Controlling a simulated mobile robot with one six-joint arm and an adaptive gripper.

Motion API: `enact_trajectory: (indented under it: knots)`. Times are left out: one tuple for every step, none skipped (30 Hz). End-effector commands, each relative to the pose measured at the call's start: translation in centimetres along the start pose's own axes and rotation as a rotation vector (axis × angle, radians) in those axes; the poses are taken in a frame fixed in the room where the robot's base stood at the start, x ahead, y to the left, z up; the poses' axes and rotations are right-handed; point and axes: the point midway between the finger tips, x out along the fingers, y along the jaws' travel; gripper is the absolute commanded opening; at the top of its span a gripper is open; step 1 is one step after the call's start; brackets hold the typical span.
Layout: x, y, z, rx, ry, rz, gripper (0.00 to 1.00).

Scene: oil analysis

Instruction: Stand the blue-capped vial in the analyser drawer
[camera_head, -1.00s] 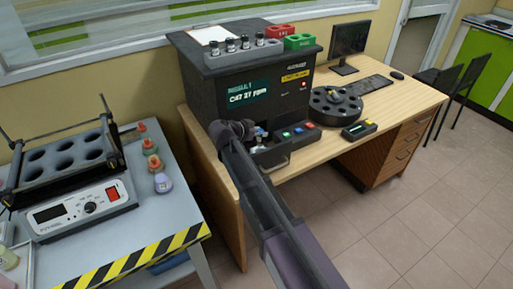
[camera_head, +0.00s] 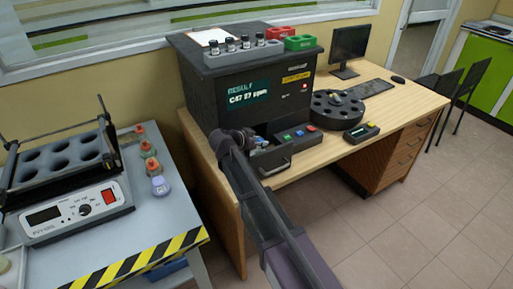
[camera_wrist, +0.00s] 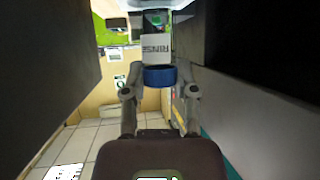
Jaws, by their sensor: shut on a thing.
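In the wrist view my gripper (camera_wrist: 160,88) is shut around the blue-capped vial (camera_wrist: 156,48). Its blue cap (camera_wrist: 159,77) is between the fingertips, and its white label reads RINSE. In the head view my gripper (camera_head: 259,146) is at the front of the black analyser (camera_head: 215,97), mostly hidden by my arm. The analyser drawer (camera_head: 279,168) stands out at the front, with its handle towards me. My gripper is at or just above the drawer. I cannot tell whether the vial touches the drawer floor.
Dark walls stand close on both sides in the wrist view. Coloured buttons (camera_head: 299,134) are right of the drawer. A round black carousel (camera_head: 337,110) and a small handheld device (camera_head: 361,132) are on the desk. A heater block (camera_head: 75,205) and several flasks stand on the left bench.

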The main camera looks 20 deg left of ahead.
Motion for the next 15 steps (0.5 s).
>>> enact_trajectory:
  knots:
    - [0.44, 0.00, 0.79, 0.000, 0.000, 0.000, 0.00]
    - [0.55, 0.00, 0.98, 0.000, 0.000, 0.000, 0.00]
    - [0.68, 0.01, 1.21, 0.000, 0.000, 0.000, 0.00]
    - [0.76, 0.01, 1.36, 0.000, 0.000, 0.000, 0.00]
    - [0.83, 0.01, 1.48, 0.000, 0.000, 0.000, 0.00]
    - [0.89, 0.01, 1.60, 0.000, 0.000, 0.000, 0.00]
    - [0.93, 0.01, 1.66, 0.000, 0.000, 0.000, 0.00]
    - [0.95, 0.01, 1.70, 0.000, 0.000, 0.000, 0.00]
    - [0.96, 0.01, 1.72, 0.000, 0.000, 0.000, 0.00]
    - [0.96, 0.02, 1.71, 0.000, 0.000, 0.000, 0.00]
    - [0.96, 0.02, 1.70, 0.000, 0.000, 0.000, 0.00]
    - [0.94, 0.02, 1.68, 0.000, 0.000, 0.000, 0.00]
    - [0.94, 0.01, 1.66, 0.000, 0.000, 0.000, 0.00]
    - [0.93, 0.01, 1.64, 0.000, 0.000, 0.000, 0.00]
    - [0.93, 0.01, 1.64, 0.000, 0.000, 0.000, 0.00]
